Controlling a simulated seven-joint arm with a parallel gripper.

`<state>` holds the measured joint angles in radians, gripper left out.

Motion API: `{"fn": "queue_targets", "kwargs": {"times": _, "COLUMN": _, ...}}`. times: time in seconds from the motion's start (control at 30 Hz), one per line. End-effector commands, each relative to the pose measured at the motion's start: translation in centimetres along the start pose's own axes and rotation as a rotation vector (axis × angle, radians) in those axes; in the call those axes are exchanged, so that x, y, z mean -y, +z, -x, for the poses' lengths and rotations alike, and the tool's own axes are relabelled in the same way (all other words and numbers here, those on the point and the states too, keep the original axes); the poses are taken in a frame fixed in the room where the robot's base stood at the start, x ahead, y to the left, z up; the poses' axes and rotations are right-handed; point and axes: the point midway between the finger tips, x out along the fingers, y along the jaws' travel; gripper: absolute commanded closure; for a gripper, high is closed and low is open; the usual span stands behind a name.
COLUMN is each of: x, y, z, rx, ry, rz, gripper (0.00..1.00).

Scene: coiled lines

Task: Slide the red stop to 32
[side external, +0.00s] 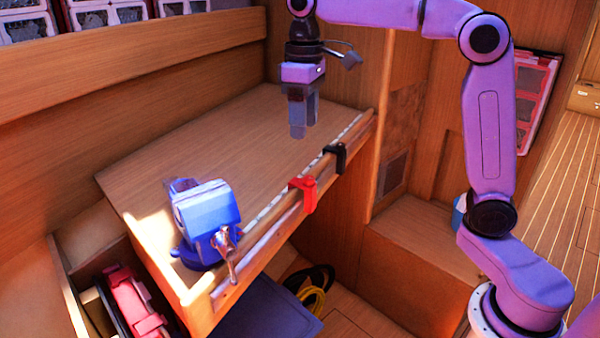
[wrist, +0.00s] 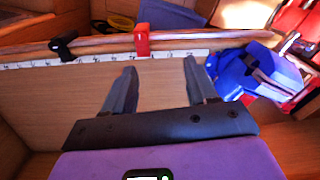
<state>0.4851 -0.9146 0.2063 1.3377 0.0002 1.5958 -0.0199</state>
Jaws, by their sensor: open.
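The red stop (side external: 304,195) sits on the rail (side external: 262,222) along the front edge of the wooden bench. A white scale strip (side external: 285,200) runs beside the rail; its numbers are too small to read. In the wrist view the red stop (wrist: 142,40) is beyond my fingertips, between them in line. A black stop (side external: 335,157) sits on the same rail, farther back; it also shows in the wrist view (wrist: 64,46). My gripper (side external: 298,132) hangs above the bench, fingers down, open and empty, apart from both stops. It shows in the wrist view too (wrist: 160,65).
A blue vise (side external: 207,218) stands at the bench's near end, close to the rail; in the wrist view it is at right (wrist: 262,75). The bench top (side external: 215,130) is otherwise clear. Coiled black and yellow lines (side external: 312,290) lie on the floor below.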

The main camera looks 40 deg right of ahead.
Motion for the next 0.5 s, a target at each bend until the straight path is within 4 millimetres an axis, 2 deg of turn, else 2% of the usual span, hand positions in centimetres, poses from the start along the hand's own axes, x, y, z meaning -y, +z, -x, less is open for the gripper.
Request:
{"fn": "queue_targets", "kwargs": {"times": 0.1, "x": -2.4, "y": -1.6, "z": 1.4, "rx": 0.000, "ry": 0.000, "rz": -0.072, "gripper": 0.43}}
{"fn": "queue_targets", "kwargs": {"times": 0.2, "x": -3.6, "y": -2.2, "z": 2.1, "rx": 0.002, "ry": 0.000, "rz": -0.108, "gripper": 0.43}}
{"fn": "queue_targets", "kwargs": {"times": 0.37, "x": -4.4, "y": -2.5, "z": 2.3, "rx": 0.004, "ry": 0.000, "rz": -0.131, "gripper": 0.43}}
{"fn": "queue_targets", "kwargs": {"times": 0.5, "x": -4.4, "y": -2.4, "z": 1.3, "rx": 0.006, "ry": 0.000, "rz": -0.131, "gripper": 0.43}}
